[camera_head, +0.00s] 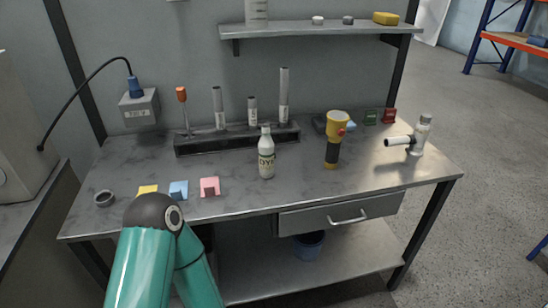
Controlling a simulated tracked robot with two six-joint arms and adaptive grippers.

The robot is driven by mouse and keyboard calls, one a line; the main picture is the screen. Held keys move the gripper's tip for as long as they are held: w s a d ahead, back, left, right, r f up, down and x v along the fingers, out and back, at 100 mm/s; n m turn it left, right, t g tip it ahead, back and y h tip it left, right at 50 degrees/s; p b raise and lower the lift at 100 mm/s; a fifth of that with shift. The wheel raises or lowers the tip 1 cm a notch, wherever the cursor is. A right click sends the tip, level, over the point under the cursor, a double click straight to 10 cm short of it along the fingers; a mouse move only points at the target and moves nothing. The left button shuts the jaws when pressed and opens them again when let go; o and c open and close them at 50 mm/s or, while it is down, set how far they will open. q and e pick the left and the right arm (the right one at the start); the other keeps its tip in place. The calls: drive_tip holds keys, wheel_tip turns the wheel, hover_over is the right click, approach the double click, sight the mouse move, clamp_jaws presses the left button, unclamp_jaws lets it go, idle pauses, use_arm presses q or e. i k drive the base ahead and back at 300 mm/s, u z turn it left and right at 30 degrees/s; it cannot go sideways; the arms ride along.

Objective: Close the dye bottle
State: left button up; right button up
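The dye bottle (267,160), white with dark lettering on its label, stands upright near the middle of the grey bench. Its narrow top is pale, and I cannot tell whether a cap sits on it. A small dark ring-like piece (104,198) lies at the bench's left front; I cannot tell whether it is a cap. A teal arm of mine enters at the lower left, with its dark joint over the front edge. Neither gripper shows.
Yellow, blue and pink blocks (210,187) lie along the left front. A dark rack (237,140) with tubes stands behind the bottle. The front drawer (340,214) is shut.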

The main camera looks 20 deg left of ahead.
sight(266, 145)
drive_tip(key=u, duration=0.05)
drive_tip(key=i, duration=0.85)
